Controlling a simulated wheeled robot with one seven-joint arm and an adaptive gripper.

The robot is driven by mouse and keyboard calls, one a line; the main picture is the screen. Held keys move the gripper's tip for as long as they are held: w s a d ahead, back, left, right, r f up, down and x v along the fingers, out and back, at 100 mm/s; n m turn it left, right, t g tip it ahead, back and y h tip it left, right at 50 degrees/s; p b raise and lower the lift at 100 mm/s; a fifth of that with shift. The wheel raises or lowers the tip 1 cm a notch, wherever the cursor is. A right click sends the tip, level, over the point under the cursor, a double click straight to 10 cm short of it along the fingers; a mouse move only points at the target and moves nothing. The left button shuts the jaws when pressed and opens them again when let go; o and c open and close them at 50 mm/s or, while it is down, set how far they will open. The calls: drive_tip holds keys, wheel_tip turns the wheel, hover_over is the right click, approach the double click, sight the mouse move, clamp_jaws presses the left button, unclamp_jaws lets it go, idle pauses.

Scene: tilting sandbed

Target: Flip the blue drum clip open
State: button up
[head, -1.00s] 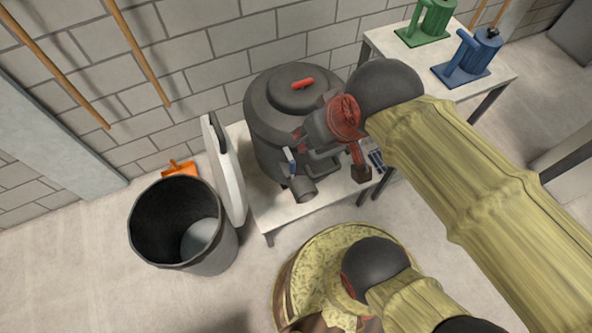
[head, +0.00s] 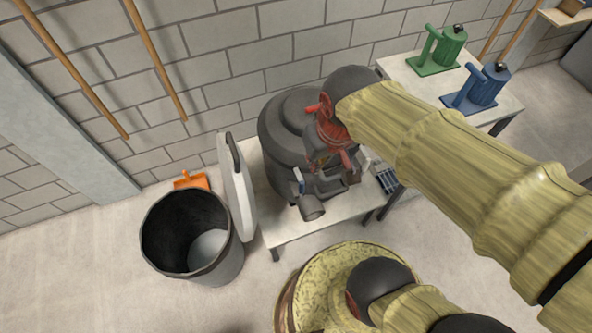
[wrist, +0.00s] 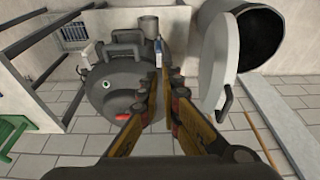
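The dark grey drum (head: 284,150) stands on a white table, with a red handle (head: 313,108) on its lid. In the head view my wrist hides the drum's right side.
A white lid-like disc (head: 236,190) stands left of the drum, beside a black bin (head: 160,235) on the floor.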

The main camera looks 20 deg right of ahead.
drive_tip(key=w+f+g+p, duration=0.2)
drive_tip(key=w, duration=0.1)
drive_tip(key=w+f+g+p, duration=0.1)
drive_tip(key=w+f+p, duration=0.2)
drive_tip(key=shift+a+f+g, duration=0.2)
drive_tip(key=shift+f+g, duration=0.05)
drive_tip(key=shift+g, duration=0.15)
clamp_jaws()
drive_tip(key=n+g+p, duration=0.1)
drive_tip(key=g+p, duration=0.2)
drive_tip(key=p, duration=0.1)
approach(301, 190)
wheel_tip(301, 190, up, 3)
drive_tip(key=shift+n+t+h, duration=0.3)
drive_tip(key=shift+n+t, duration=0.2)
drive_tip(key=shift+t, duration=0.1)
drive_tip(key=w, duration=0.4)
drive_tip(key=shift+w+a+f, duration=0.1)
drive_tip(key=shift+a+f, duration=0.1)
drive_tip(key=shift+f, duration=0.15)
drive_tip(key=b+x, duration=0.3)
drive_tip(key=x, duration=0.7)
drive_tip(key=shift+r, duration=0.1)
